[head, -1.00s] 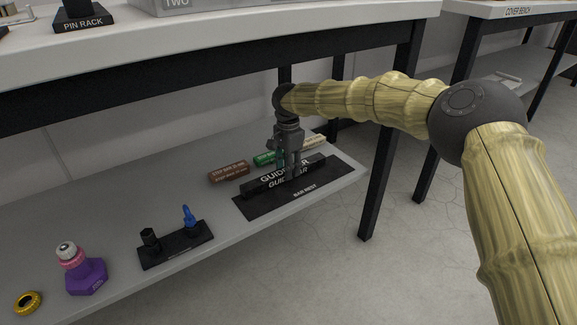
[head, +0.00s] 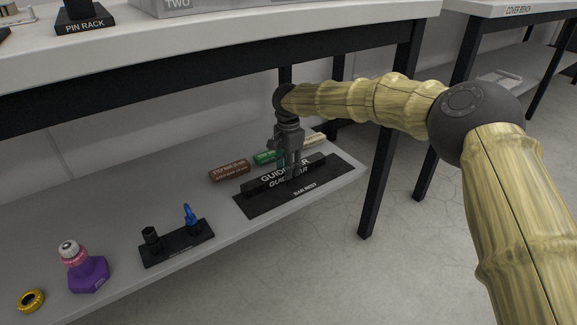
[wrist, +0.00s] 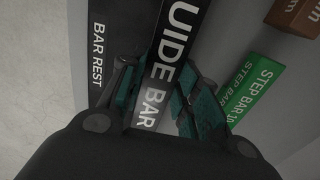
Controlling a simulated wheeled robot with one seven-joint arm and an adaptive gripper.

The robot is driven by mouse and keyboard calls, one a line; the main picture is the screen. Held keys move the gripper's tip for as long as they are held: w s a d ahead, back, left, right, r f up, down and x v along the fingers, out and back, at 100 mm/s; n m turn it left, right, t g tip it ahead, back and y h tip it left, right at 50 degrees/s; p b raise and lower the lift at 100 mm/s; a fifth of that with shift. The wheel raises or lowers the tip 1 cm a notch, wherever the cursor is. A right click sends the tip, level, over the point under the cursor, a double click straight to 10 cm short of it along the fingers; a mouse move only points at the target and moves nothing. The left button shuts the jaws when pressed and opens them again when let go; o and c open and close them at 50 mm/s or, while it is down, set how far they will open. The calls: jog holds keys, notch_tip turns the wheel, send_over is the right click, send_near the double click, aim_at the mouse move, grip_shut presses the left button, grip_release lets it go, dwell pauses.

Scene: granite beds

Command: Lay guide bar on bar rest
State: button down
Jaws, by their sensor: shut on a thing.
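The guide bar (head: 259,184) is a long black bar with white lettering. It lies along the black bar rest plate (head: 252,208) on the lower shelf; whether it touches the plate or is just above it I cannot tell. My gripper (head: 290,174) points down and is shut on the middle of the bar. In the wrist view the guide bar (wrist: 182,30) runs between my teal-padded fingers (wrist: 155,105), with the bar rest (wrist: 103,45) to its left. The fingers hide part of the bar.
A brown step bar (head: 229,170) and a green step bar (head: 265,157) lie just behind. A black holder (head: 177,243) with a blue item, a purple hexagonal piece (head: 88,275) and a yellow ring (head: 31,300) stand at left. The bench top (head: 230,50) overhangs; a table leg (head: 382,170) stands right.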

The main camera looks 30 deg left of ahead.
jog(key=shift+f, duration=0.2)
dwell(0.3)
jog(key=c, duration=1)
grip_release()
jog(key=shift+o, duration=0.2)
jog(key=shift+f, duration=0.1)
jog(key=shift+r+b, duration=0.25)
jog(key=shift+b, duration=0.9)
jog(key=shift+b, duration=0.65)
